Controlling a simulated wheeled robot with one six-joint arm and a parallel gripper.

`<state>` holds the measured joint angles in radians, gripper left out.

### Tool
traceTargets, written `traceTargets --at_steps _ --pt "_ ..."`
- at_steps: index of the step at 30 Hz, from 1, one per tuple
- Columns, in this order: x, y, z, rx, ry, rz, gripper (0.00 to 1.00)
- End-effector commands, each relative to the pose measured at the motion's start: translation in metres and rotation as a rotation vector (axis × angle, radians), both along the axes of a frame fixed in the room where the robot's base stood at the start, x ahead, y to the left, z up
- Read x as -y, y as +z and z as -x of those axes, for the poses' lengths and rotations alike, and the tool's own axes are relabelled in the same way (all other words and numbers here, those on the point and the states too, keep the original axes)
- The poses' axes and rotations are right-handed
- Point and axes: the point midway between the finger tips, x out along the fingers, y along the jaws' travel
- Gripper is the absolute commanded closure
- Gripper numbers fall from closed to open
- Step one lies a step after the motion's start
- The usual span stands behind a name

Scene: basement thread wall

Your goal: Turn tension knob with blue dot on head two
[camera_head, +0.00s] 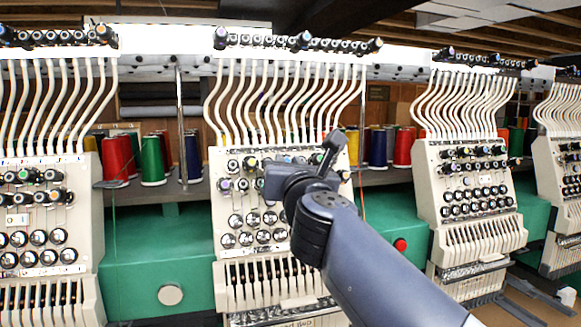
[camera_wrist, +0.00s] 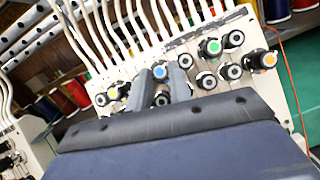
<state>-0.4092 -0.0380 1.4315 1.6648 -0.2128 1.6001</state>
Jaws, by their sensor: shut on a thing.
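The middle machine head, second from the left, is a cream panel (camera_head: 228,209) with rows of black tension knobs. My gripper (camera_head: 272,182) is in front of its upper knob rows and hides some of them; its fingertips cannot be made out there. In the wrist view the two grey fingers of my gripper (camera_wrist: 160,80) reach up to the panel. The knob with the blue dot (camera_wrist: 158,72) is between their tips, and they are shut on it. A green-dot knob (camera_wrist: 213,47) and an orange-dot knob (camera_wrist: 269,60) are to its right.
Other knobs crowd close around the fingers. Similar heads stand at the left (camera_head: 40,215) and right (camera_head: 470,185). Thread cones (camera_head: 152,160) stand on a shelf behind. White thread tubes (camera_head: 285,100) rise above the panel. A red button (camera_head: 400,244) is on the green beam.

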Motion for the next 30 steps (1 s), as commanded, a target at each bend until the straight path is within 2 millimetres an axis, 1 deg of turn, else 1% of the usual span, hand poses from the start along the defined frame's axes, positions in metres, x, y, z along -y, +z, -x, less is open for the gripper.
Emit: traceTargets --at_steps 17,18,25,30 --pt "-0.0006 -0.0002 -0.0001 -0.009 -0.010 -0.027 1.00" --pt "-0.0006 -0.0002 -0.0001 -0.009 -0.010 -0.027 0.77" --pt "-0.0004 0.0000 0.0000 -0.007 -0.010 -0.026 0.59" --pt "-0.0004 0.0002 0.0000 -0.007 -0.010 -0.026 0.59"
